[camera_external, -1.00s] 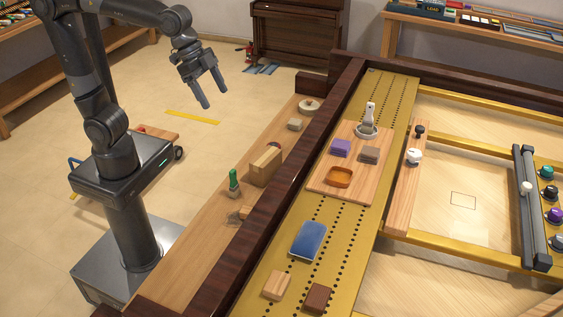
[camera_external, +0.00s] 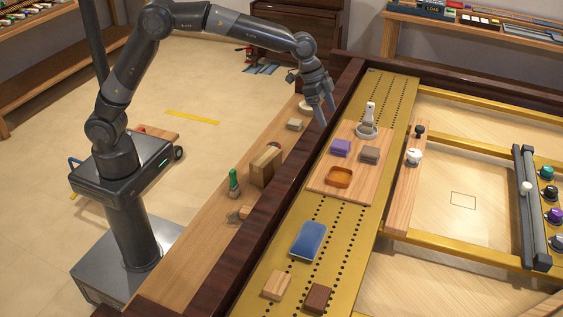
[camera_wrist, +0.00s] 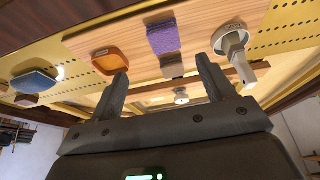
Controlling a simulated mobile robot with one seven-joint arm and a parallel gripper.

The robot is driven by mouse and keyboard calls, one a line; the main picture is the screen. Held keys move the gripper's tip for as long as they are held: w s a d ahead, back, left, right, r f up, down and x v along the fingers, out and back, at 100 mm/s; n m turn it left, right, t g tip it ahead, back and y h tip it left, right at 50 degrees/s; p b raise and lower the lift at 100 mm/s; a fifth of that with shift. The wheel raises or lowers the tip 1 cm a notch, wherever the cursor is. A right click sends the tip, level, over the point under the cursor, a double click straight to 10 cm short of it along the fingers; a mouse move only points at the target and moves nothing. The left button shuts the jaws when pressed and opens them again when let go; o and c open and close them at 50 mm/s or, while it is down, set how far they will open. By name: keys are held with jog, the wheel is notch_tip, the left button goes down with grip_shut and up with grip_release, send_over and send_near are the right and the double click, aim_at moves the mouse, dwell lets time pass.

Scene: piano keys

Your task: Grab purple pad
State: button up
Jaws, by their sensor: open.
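The purple pad (camera_external: 341,147) is a small block lying on a wooden board (camera_external: 320,184) that rests on the gold perforated rail. It also shows in the wrist view (camera_wrist: 163,38), above and between my fingertips, apart from them. My gripper (camera_external: 326,113) is open and empty. In the outside view it hangs over the dark wooden rail, to the upper left of the pad. Both fingers show apart in the wrist view (camera_wrist: 160,72).
Beside the pad on the board are a grey-brown block (camera_external: 370,154), an orange tray (camera_external: 338,177) and a grey-white handled tool (camera_external: 368,122). A blue pad (camera_external: 308,241) lies nearer on the gold rail. The raised dark rail (camera_external: 292,172) runs left of the board.

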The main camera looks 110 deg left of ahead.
aim_at(338, 143)
jog(key=x, duration=1.1)
jog(key=shift+a, duration=0.35)
jog(key=c, duration=1)
jog(key=shift+c, duration=0.3)
